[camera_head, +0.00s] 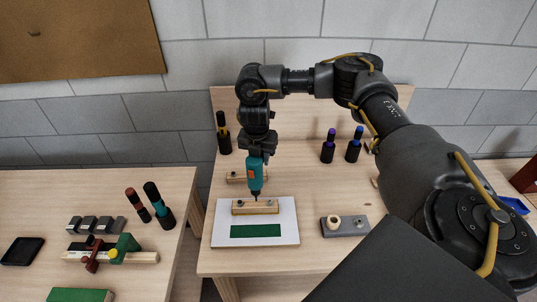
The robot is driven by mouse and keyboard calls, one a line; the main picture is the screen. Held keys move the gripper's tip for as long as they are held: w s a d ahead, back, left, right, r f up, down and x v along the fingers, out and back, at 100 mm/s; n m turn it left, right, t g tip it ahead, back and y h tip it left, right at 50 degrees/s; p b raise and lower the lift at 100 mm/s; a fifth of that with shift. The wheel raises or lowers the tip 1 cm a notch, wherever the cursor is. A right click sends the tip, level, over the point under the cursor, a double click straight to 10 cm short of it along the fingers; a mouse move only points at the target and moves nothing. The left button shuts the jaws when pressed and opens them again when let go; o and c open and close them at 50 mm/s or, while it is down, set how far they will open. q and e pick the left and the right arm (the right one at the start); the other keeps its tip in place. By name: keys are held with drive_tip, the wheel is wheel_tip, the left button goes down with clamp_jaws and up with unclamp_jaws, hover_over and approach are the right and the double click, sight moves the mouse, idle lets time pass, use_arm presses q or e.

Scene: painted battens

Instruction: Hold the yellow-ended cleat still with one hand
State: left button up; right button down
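A pale wooden cleat (242,208) with dark screw heads near its ends lies on a white board (286,217), above a green strip (255,231). Its colouring is too small to tell whether an end is painted yellow. A second short wooden cleat (234,177) lies behind the board, partly hidden by the tool. My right gripper (258,153) points down over the cleat, shut on a teal power driver (255,177). The driver's dark tip is at the middle of the cleat; contact cannot be told. My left gripper is not in view.
A grey block with a pale ring (345,226) lies right of the board. Dark bottles with coloured bands (354,146) stand at the back. The left table holds a clamped batten (142,257), a black tray (22,251) and several grey blocks. A gap separates the tables.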

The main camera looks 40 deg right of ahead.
drive_tip(key=s+a+f+m+g+b, duration=0.1)
drive_tip(key=s+a+f+m+b, duration=0.2)
drive_tip(key=s+a+m+b, duration=0.2)
drive_tip(key=s+a+f+m+g+b, duration=0.1)
drive_tip(key=s+a+f+m+b, duration=0.2)
drive_tip(key=a+m, duration=0.8)
drive_tip(key=s+m+b, duration=0.2)
drive_tip(key=m+b, duration=0.1)
drive_tip(key=shift+s+a+m, duration=0.15)
drive_tip(key=shift+s+m, duration=0.2)
drive_tip(key=shift+m, duration=0.05)
